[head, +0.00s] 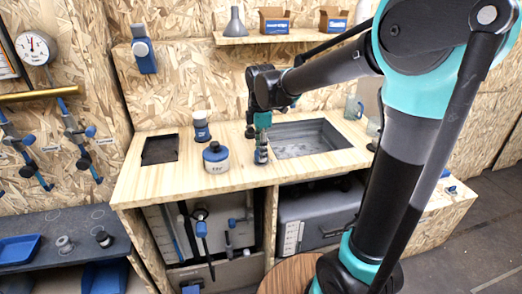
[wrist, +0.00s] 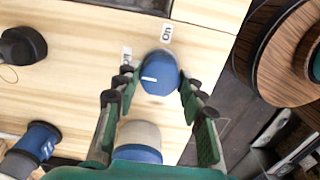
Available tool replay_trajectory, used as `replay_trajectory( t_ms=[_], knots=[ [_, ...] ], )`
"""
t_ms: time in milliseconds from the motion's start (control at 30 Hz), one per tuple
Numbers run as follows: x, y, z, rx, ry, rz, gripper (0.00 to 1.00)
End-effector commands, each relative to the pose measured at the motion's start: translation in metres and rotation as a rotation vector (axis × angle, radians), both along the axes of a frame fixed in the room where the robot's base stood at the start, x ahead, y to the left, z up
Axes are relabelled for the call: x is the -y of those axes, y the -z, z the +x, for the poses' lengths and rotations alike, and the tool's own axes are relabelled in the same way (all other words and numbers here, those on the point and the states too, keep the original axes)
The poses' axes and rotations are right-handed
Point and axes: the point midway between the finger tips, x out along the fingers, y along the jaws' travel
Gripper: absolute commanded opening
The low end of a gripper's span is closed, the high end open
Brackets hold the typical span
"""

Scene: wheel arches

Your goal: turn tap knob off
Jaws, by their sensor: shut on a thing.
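The tap knob is a round blue knob with a short white line (wrist: 160,78) on the pale wooden worktop.
A blue-topped jar (head: 215,158) stands just left of the knob, and a blue and white container (head: 201,127) stands behind it. The grey sink (head: 310,139) is to the right. A dark square opening (head: 160,149) is at the left. A round wooden top (head: 291,275) is below.

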Motion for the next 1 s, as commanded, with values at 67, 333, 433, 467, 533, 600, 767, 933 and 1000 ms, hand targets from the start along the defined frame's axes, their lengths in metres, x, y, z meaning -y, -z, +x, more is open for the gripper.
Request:
replay_trajectory(
  t_ms=[67, 333, 433, 467, 533, 600, 767, 933, 1000],
  knots=[
    [-0.0001, -0.0003, 0.0005, 0.001, -0.016, 0.000, 0.11],
    [-0.0001, -0.0003, 0.0005, 0.001, -0.040, 0.000, 0.11],
    [-0.0001, -0.0003, 0.0005, 0.001, -0.041, 0.000, 0.11],
    [-0.0001, -0.0003, 0.0005, 0.001, -0.041, 0.000, 0.11],
    [-0.0001, -0.0003, 0.0005, 0.001, -0.040, 0.000, 0.11],
    [-0.0001, -0.0003, 0.0005, 0.001, -0.040, 0.000, 0.11],
    [-0.0001, -0.0003, 0.0004, 0.001, -0.040, 0.000, 0.58],
    [0.0000, -0.0001, 0.0002, 0.000, -0.039, 0.000, 0.61],
    [0.0000, -0.0001, 0.0002, 0.000, -0.039, 0.000, 0.61]
  ],
)
